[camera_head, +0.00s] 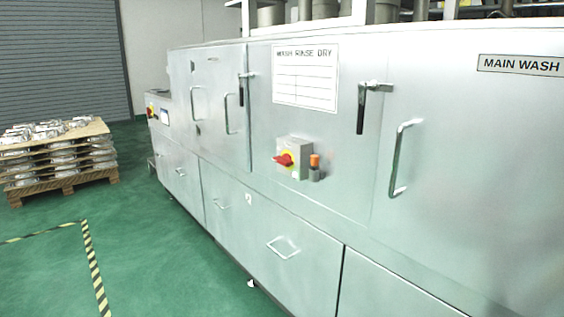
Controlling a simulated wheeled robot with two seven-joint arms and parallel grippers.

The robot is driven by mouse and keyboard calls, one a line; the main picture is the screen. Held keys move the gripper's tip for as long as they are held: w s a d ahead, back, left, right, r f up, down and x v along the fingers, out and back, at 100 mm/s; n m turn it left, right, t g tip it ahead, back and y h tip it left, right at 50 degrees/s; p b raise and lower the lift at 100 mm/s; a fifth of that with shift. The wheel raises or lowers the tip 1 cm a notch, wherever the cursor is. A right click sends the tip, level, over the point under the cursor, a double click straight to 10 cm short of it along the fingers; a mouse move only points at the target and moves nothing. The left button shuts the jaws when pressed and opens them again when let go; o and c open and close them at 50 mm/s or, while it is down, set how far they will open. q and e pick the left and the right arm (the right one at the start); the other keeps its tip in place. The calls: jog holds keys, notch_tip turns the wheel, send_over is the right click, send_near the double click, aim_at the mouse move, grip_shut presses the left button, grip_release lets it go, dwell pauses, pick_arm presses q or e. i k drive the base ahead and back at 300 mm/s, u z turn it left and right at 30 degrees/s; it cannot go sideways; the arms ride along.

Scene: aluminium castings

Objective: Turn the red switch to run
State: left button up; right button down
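A small orange-topped fitting (314,161) is just right of the box. Neither of my grippers is in view.
Latch handles (361,110) and bar handles (402,158) stick out from the machine's doors. A pallet stacked with castings (58,155) stands at the left. The green floor (165,255) between is clear, with a yellow-black striped line (93,268).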

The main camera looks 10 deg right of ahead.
aim_at(286, 160)
jog(key=u, duration=0.3)
jog(key=k, duration=0.8)
jog(key=u, duration=1.35)
jog(key=i, duration=3.05)
jog(key=z, duration=1.55)
jog(key=i, duration=1.25)
jog(key=z, duration=1.5)
jog(key=i, duration=0.2)
